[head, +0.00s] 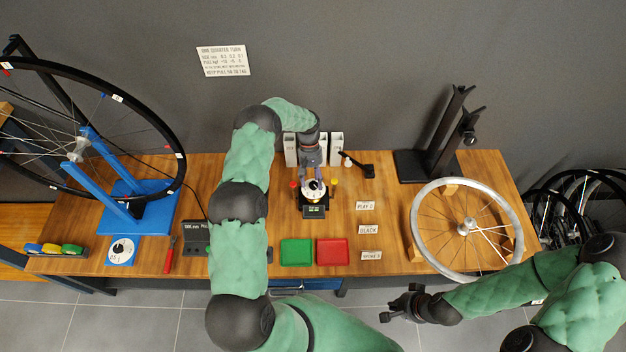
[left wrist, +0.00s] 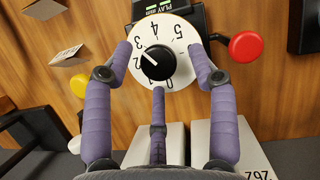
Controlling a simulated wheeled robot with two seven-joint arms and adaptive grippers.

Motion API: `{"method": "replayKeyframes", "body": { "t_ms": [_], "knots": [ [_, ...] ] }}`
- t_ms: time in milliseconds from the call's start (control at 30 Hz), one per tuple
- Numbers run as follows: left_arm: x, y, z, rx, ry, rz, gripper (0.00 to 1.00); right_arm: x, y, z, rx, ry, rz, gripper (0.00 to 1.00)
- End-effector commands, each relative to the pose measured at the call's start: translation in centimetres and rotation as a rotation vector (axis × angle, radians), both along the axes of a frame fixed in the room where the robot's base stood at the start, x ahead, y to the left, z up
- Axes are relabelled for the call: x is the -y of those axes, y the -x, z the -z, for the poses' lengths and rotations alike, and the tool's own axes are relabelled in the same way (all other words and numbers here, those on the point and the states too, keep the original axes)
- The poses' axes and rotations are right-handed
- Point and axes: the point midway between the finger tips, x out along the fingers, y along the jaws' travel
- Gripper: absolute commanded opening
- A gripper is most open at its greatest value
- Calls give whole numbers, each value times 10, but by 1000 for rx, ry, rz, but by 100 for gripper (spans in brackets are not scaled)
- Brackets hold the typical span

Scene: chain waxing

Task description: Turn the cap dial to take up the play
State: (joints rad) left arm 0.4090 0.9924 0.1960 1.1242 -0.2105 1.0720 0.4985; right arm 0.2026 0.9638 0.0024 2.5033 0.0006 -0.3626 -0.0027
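The cap dial (left wrist: 177,48) is a white disc with black numerals and a black centre knob. In the left wrist view the knob's white mark points up-left, near the 2 and 3. It also shows in the head view (head: 314,189), on a dark fixture in mid-table. My left gripper (left wrist: 158,62) has its three fingers bent in around the dial, two at the sides and one below, tips overlapping the rim. Whether they press on it I cannot tell. My right gripper (head: 396,308) is empty, fingers spread, in front of the table's front edge.
A red button (left wrist: 245,46) and a yellow button (left wrist: 80,85) flank the dial. White boxes (head: 337,146) stand behind it. Green (head: 297,252) and red (head: 332,251) trays lie in front. A truing stand (head: 146,208) is left, a wheel (head: 428,258) right.

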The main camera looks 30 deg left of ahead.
Motion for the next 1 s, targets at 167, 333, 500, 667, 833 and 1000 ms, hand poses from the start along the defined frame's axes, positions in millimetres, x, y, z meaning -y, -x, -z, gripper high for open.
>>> {"method": "replayKeyframes", "body": {
  "t_ms": [167, 333, 500, 667, 833, 1000],
  "knots": [
    [0, 0, -1, -1, 1, 0, 58, 0, 0, 0, 0, 0, 0, 0],
    [-4, -5, -15, 1, 0, 0, 58, 0, 0, 0, 0, 0, 0, 0],
    [-12, -14, -44, 3, -1, -1, 58, 0, 0, 0, 0, 0, 0, 0],
    [-20, -23, -73, 3, -2, -1, 58, 0, 0, 0, 0, 0, 0, 0],
    [-27, -30, -97, 2, -1, 0, 58, 0, 0, 0, 0, 0, 0, 0],
    [-30, -34, -109, 0, 0, 0, 58, 0, 0, 0, 0, 0, 0, 0]
  ]
}}
